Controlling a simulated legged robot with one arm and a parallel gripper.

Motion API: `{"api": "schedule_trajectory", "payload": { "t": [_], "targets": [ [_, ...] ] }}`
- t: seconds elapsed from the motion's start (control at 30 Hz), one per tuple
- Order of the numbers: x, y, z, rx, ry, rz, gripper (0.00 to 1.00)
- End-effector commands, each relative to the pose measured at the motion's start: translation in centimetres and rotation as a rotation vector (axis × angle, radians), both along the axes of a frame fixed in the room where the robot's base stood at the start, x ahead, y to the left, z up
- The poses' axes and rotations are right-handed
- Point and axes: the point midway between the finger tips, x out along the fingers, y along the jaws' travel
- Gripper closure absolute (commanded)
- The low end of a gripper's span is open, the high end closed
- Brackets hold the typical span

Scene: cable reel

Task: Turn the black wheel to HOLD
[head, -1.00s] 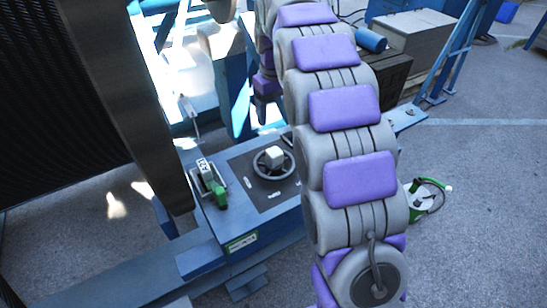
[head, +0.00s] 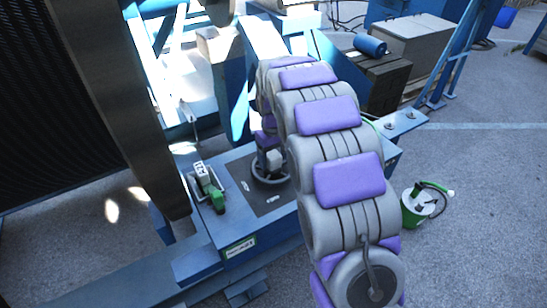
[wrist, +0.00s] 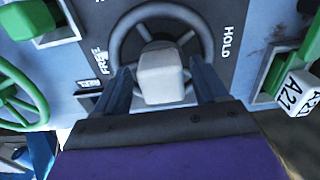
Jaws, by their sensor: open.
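The black wheel (wrist: 160,11) lies on a dark panel, with a pale block (wrist: 162,75) at its middle. In the wrist view FREE (wrist: 101,62) is printed to the left of the wheel and HOLD (wrist: 229,42) to its right. My gripper (wrist: 162,70) is open, with one finger on each side of the pale block. I cannot tell whether the fingers touch the block or the rim. The near part of the wheel is hidden by the block and my gripper. In the head view the wheel (head: 268,181) shows partly behind my arm, below my gripper.
A green lever with a white tag (head: 207,187) stands left of the wheel; the A21 tag (wrist: 294,94) shows in the wrist view. A green wheel (wrist: 18,96) is at the left there. The large reel (head: 130,110) rises at left. A green-and-white container (head: 418,207) stands on the ground at right.

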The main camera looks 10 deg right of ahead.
Motion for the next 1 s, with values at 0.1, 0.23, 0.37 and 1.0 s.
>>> {"api": "schedule_trajectory", "payload": {
  "t": [0.1, 0.23, 0.37, 1.0],
  "targets": [
    [0.02, 0.08, -0.31, -0.001, -0.001, 0.000, 0.28],
    [0.03, 0.09, -0.31, -0.001, -0.001, 0.001, 0.28],
    [0.03, 0.09, -0.30, -0.001, -0.001, 0.001, 0.31],
    [-0.01, 0.08, -0.27, -0.001, -0.001, 0.000, 0.93]
  ]
}}
